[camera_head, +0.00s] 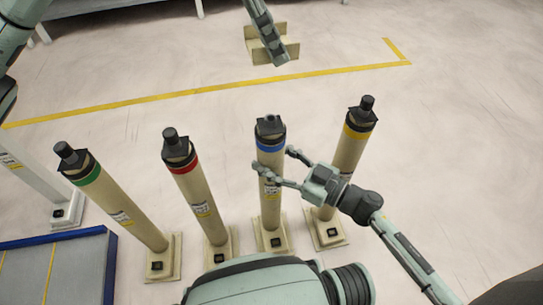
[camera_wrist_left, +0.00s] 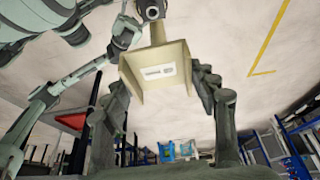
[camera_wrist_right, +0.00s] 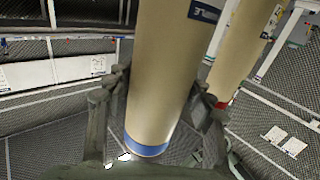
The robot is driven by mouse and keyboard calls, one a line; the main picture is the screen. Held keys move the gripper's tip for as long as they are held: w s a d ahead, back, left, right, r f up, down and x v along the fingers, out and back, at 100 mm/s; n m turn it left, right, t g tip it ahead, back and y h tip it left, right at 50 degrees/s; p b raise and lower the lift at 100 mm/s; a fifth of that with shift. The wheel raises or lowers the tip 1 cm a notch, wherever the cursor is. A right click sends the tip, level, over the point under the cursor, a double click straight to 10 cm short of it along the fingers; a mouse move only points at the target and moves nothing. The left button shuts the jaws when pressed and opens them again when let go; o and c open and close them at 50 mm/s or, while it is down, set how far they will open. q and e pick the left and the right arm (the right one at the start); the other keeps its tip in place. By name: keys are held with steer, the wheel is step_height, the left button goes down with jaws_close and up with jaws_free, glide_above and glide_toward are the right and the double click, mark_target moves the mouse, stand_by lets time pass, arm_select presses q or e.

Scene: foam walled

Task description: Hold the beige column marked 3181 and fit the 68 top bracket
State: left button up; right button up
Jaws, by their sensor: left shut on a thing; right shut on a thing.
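The beige column with the blue band (camera_head: 270,195) stands upright on a square beige base, with a dark collar and short dark stub on top. Its label is too small to read. My right gripper (camera_head: 275,158) is shut around its upper part; the right wrist view shows the column (camera_wrist_right: 160,75) between the fingers. My left gripper (camera_head: 272,48) is shut on a beige angular bracket (camera_head: 254,48), held in the air beyond the column, apart from it. The left wrist view shows the bracket (camera_wrist_left: 140,85) between the fingers, with a small pale label whose text is unreadable.
Similar beige columns with green (camera_head: 115,205), red (camera_head: 195,195) and yellow (camera_head: 349,155) bands stand on either side, with black caps. A blue-edged grey platform (camera_head: 75,270) is at the lower left. Yellow floor lines (camera_head: 200,90) run behind; the floor there is clear.

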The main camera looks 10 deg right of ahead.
jaws_close()
arm_select(q)
steer(key=shift+f+m+g, duration=0.3)
steer(key=shift+f+m, duration=0.45)
steer(key=shift+f, duration=0.65)
steer(key=shift+f+m+g, duration=0.3)
steer(key=shift+f+m, duration=0.45)
steer(key=shift+f, duration=0.65)
steer(key=shift+f, duration=0.1)
steer(key=shift+f, duration=2.8)
